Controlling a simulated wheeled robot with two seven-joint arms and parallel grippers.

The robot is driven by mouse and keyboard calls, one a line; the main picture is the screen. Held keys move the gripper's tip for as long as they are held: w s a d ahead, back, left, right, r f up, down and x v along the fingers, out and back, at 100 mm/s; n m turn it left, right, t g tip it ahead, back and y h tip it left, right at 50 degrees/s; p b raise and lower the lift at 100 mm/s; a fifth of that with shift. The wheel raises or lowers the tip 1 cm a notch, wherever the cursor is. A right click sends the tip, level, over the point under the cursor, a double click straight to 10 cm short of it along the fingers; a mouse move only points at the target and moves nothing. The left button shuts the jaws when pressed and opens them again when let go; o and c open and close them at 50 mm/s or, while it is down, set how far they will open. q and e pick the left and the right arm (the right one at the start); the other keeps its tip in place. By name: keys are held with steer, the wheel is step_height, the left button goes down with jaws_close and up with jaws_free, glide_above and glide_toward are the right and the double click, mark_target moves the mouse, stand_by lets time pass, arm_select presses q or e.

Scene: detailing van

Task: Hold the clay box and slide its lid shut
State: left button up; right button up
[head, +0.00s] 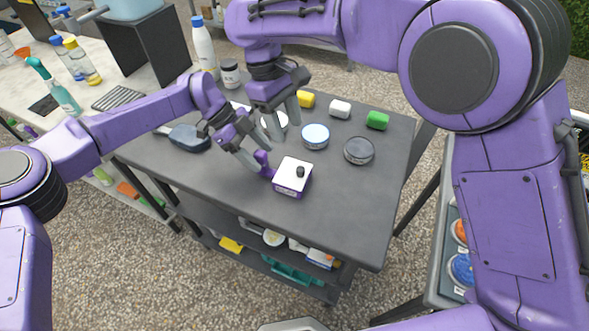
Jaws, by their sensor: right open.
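The clay box (289,181) sits on the dark grey cart top, near its front middle. It has a white top with a dark round knob (300,171) and purple edging on its front. I cannot tell how far the lid is open. My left gripper (262,168) is at the box's left side, its fingertips at or very near that end. Whether they grip it is unclear. My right gripper (285,118) is open and empty, above the cart top behind and left of the box, pointing down. It partly hides a white round item behind it.
The cart top right of the box is clear.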

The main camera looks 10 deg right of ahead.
arm_select(q)
steer(key=v, duration=1.2)
